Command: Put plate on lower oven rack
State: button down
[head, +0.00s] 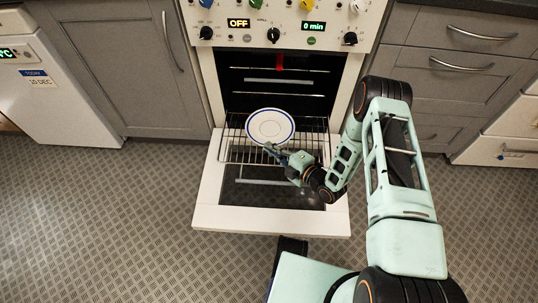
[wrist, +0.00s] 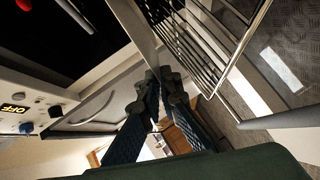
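The white plate with a blue ring (head: 270,126) rests on the pulled-out wire oven rack (head: 237,153), near the oven mouth. The rack shows from the side in the wrist view (wrist: 205,50), where I cannot see the plate. My gripper (head: 270,149) is just in front of the plate's near rim, over the rack. In the wrist view the two fingertips (wrist: 160,78) come together with nothing visible between them. The gripper looks shut and empty. The oven (head: 278,75) is open, its door (head: 215,212) folded down.
Other rack bars cross the dark oven interior, with a red item (head: 279,62) at the top. The control panel (head: 275,25) reads OFF and 0 min. Grey cabinets (head: 120,65) flank the oven. The patterned floor (head: 110,220) at left is clear.

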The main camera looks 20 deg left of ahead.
aim_at(269, 158)
jog(key=shift+w+a+f, duration=0.1)
jog(key=shift+a+f, duration=0.1)
jog(key=f, duration=0.1)
jog(key=f+b, duration=0.1)
jog(key=f, duration=0.1)
jog(key=shift+w+a+f, duration=0.1)
jog(key=shift+a+f, duration=0.15)
jog(key=shift+f, duration=0.1)
jog(key=shift+r, duration=0.1)
jog(key=c, duration=2.5)
grip_release()
jog(key=shift+b, duration=0.3)
jog(key=shift+c, duration=0.2)
jog(key=shift+o, duration=0.6)
